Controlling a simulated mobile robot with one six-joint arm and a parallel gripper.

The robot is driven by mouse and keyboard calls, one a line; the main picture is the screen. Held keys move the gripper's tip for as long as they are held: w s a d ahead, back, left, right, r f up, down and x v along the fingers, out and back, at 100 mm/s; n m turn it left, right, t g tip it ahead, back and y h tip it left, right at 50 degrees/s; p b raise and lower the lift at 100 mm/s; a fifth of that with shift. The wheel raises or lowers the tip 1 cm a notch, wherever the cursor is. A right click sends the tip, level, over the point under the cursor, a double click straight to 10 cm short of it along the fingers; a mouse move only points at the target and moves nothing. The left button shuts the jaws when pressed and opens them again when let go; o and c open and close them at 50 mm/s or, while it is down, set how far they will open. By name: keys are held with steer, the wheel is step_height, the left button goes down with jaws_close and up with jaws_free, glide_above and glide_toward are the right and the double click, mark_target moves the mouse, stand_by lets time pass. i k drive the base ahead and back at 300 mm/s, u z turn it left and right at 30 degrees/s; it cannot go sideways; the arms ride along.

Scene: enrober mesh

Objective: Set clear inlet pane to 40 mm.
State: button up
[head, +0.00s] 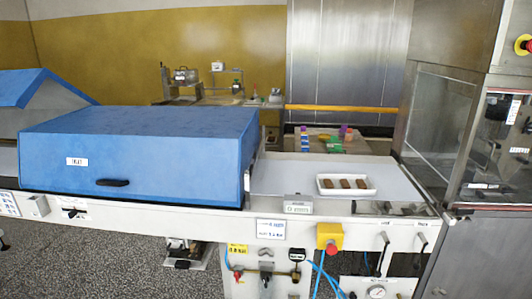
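A steel-framed machine with clear panels stands at the right edge. One clear pane (437,122) faces the white conveyor bed (385,178) and seems to be the inlet pane. Its lower edge is close to the bed's right end, but I cannot read the height of any gap there. Another clear panel (497,150) with labels is on the machine's front. My gripper is not in view.
A white tray (322,190) with several brown bars sits on the bed. A blue hood (135,150) covers the left. Levers (420,243), a yellow box with a red button (329,237), a gauge (376,292) and blue hoses line the front. A red stop button (524,45) is upper right.

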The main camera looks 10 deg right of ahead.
mark_target(252, 168)
steer(key=u, duration=0.1)
steer(key=i, duration=0.95)
steer(key=z, duration=0.25)
steer(key=k, duration=0.5)
steer(key=u, duration=1.05)
